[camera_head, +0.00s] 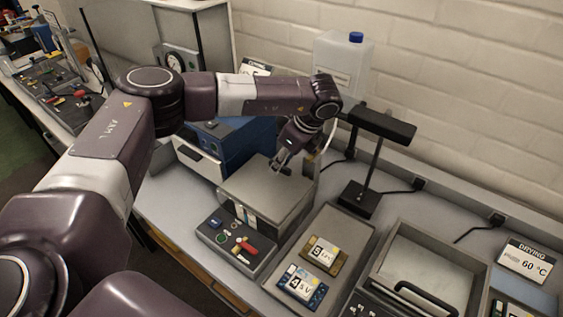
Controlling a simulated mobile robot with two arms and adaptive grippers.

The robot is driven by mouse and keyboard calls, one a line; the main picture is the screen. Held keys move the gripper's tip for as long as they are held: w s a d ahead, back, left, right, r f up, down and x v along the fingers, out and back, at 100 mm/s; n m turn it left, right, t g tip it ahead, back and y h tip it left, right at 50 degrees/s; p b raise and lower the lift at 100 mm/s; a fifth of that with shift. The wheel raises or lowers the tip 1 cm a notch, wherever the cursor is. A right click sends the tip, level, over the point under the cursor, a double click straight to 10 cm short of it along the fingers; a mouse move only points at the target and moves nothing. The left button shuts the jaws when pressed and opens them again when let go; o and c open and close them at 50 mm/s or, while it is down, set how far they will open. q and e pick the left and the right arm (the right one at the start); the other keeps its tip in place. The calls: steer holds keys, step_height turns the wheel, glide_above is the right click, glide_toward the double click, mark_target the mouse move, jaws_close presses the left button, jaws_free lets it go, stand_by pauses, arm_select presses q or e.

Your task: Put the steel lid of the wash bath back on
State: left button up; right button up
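The steel lid (262,193) is a flat grey plate. It lies level over the box-shaped wash bath (236,206), behind a control panel with buttons. I see no clear gap between lid and bath, but cannot tell if it is fully seated. My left gripper (282,168) points down at the far part of the lid, with its fingertips at the lid's top. The fingers are small and dark here, so I cannot tell whether they hold a handle. My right gripper is not in view.
A control panel (236,243) fronts the bath. A tray (352,238) with two circuit boards lies to the right. Beyond it is a clear-topped unit (447,262) with a black handle. A black stand (358,199) rises right of the bath, and a blue box (238,140) stands behind left.

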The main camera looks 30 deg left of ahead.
arm_select(q)
steer(key=shift+r+p, duration=0.6)
steer(key=shift+w+d+r+b, duration=0.1)
steer(key=shift+d+r+b, duration=0.3)
steer(key=shift+b, duration=0.55)
steer(key=b+v, duration=0.4)
steer(key=v, duration=0.6)
steer(key=shift+r, duration=0.35)
steer(key=shift+a, duration=0.1)
